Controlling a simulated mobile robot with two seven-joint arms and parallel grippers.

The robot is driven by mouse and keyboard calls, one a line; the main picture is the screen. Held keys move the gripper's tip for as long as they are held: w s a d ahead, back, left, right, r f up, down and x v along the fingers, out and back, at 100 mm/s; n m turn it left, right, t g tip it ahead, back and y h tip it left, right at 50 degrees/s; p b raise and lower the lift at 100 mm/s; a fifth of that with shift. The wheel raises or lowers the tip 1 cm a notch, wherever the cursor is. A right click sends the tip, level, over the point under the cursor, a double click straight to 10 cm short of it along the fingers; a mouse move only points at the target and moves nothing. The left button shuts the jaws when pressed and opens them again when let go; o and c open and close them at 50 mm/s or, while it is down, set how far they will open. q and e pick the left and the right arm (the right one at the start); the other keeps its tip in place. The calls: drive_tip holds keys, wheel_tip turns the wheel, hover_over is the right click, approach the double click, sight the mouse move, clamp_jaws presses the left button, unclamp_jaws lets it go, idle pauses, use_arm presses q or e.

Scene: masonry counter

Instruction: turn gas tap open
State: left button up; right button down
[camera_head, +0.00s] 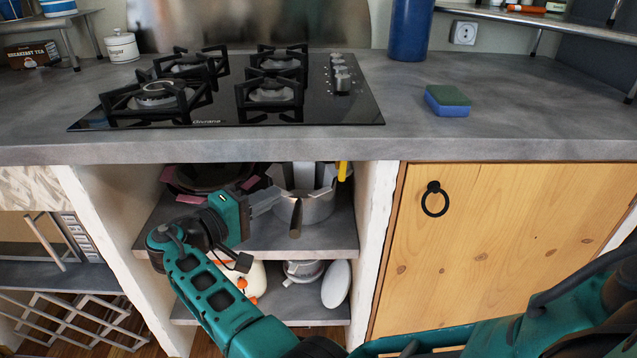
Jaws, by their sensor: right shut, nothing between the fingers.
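A small yellow piece (342,171) shows just under the counter, at the right of the open compartment; it looks like the gas tap's handle, but its upper part is hidden by the counter edge. My right gripper (272,200) is inside the open compartment, above the upper shelf. It is shut and empty, pointing right, to the left of the yellow piece and apart from it. My left gripper is not in view.
A metal pot (318,205) with a dark handle stands on the upper shelf (330,242), between my gripper and the yellow piece. A dark pan (205,176) is behind. A gas hob (225,105) sits on the counter above. A wooden door (490,240) closes the right side.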

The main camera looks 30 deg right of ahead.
approach(342, 165)
drive_tip(key=w+d+f, duration=0.2)
drive_tip(key=w+f, duration=0.1)
drive_tip(key=w, duration=0.2)
drive_tip(key=s+d, duration=0.2)
drive_tip(key=d, duration=0.1)
drive_tip(key=shift+s+d+f, duration=0.1)
drive_tip(key=shift+d+f, duration=0.15)
drive_tip(key=shift+d, duration=0.2)
